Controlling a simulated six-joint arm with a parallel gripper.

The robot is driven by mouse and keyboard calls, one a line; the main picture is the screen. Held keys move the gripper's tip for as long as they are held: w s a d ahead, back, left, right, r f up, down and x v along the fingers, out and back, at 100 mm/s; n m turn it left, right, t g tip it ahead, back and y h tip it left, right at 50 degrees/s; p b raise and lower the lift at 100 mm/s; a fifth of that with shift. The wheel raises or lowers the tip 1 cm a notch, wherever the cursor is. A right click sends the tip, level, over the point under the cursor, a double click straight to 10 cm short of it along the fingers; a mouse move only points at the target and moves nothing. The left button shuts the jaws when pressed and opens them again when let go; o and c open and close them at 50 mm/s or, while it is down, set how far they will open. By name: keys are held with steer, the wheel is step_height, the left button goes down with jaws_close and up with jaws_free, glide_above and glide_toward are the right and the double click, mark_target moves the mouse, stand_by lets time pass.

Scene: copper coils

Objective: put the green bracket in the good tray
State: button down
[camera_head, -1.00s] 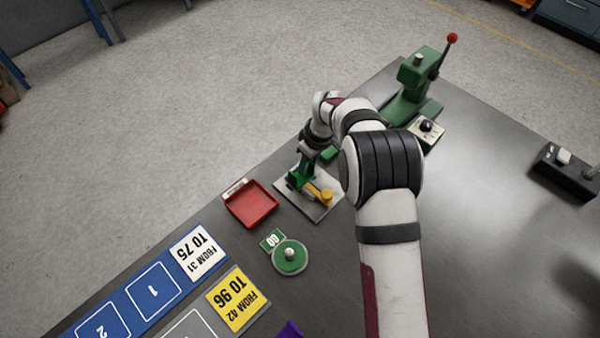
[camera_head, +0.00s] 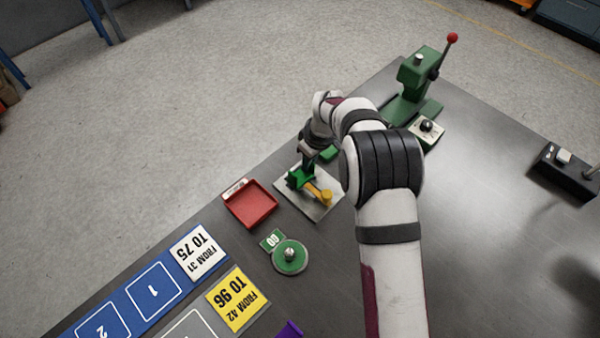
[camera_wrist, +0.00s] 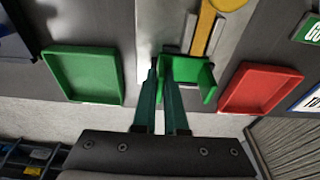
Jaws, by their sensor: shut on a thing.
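The green bracket (camera_wrist: 200,72), an angled piece with an upright side wall, is at my gripper's fingertips in the wrist view. My gripper (camera_wrist: 160,64) is shut on its left edge. In the head view the bracket (camera_head: 297,179) is at the pale plate (camera_head: 318,211), partly hidden by my wrist; I cannot tell whether it touches the plate. A green tray (camera_wrist: 84,74) lies left of the bracket in the wrist view and looks empty. In the head view only a bit of this tray (camera_head: 329,153) shows behind my arm. Which tray is called good is not readable.
A yellow part (camera_head: 322,195) lies on the plate against the bracket. An empty red tray (camera_head: 250,204) is on the other side. A green disc (camera_head: 290,257) with a knob and a green press (camera_head: 415,78) stand nearby. The table right of my arm is mostly clear.

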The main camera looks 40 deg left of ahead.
steer(key=shift+r, duration=2.5)
steer(key=shift+r, duration=0.1)
steer(key=shift+r, duration=1.35)
